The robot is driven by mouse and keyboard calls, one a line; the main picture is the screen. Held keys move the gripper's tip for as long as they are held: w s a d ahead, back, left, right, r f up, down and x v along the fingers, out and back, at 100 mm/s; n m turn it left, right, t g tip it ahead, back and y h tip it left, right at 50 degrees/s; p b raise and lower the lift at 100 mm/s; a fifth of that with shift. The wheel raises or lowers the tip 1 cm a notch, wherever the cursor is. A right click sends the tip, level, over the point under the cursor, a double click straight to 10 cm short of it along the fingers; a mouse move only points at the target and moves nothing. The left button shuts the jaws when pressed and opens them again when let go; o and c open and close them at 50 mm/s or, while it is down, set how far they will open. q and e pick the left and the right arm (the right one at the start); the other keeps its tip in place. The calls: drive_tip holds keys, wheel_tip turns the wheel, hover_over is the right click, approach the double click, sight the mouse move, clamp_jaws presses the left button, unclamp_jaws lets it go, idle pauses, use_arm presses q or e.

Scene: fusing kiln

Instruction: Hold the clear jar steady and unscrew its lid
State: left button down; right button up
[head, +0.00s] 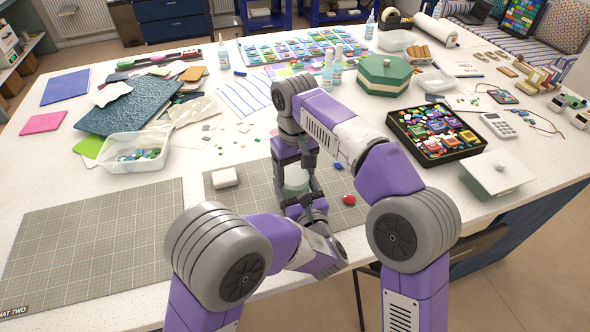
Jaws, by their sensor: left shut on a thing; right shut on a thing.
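The clear jar (296,179) stands on the right-hand grey cutting mat (235,204), pale and translucent, mostly hidden by my grippers. My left gripper (304,199) reaches it from the near side, low down, and is shut on the jar. My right gripper (296,164) comes down from above and is shut at the jar's top. The lid is hidden between the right gripper's fingers, so I cannot tell whether it is seated on the jar or lifted.
A white block (224,177) lies left of the jar. A red piece (349,199) and a blue piece (338,163) lie to its right. A black tray (437,158) of colourful pieces and a white lidded box (494,178) stand right. The left cutting mat (90,243) is clear.

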drive_tip(key=n, duration=0.5)
drive_tip(key=shift+w+a, duration=0.1)
idle(0.8)
drive_tip(key=o, duration=1.2)
drive_tip(key=shift+c, duration=0.2)
